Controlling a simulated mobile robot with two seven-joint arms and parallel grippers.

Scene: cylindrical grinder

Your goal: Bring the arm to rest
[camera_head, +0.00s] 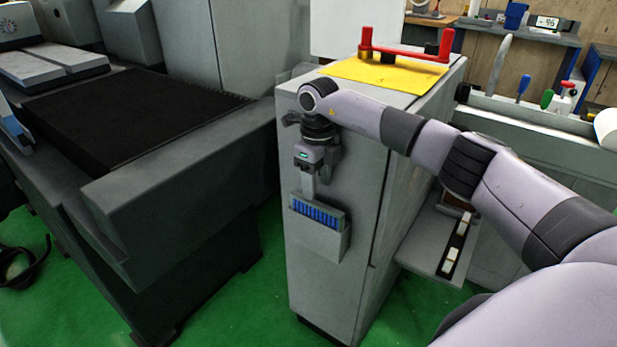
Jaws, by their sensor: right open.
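My right arm comes in from the right edge and reaches across to the front of a grey cabinet (370,230). My right gripper (308,185) points down in front of the cabinet, just above a small grey holder with a blue ribbed insert (317,212). The gripper is open. The fingers are small in the picture, and I cannot tell whether they touch the holder. My left arm and gripper are not in view.
A yellow sheet (385,74) and a red-handled bar (405,54) lie on top of the cabinet. A dark grey machine (170,205) stands at the left. A low shelf with pale blocks (450,258) is right of the cabinet. Green floor (240,305) shows between.

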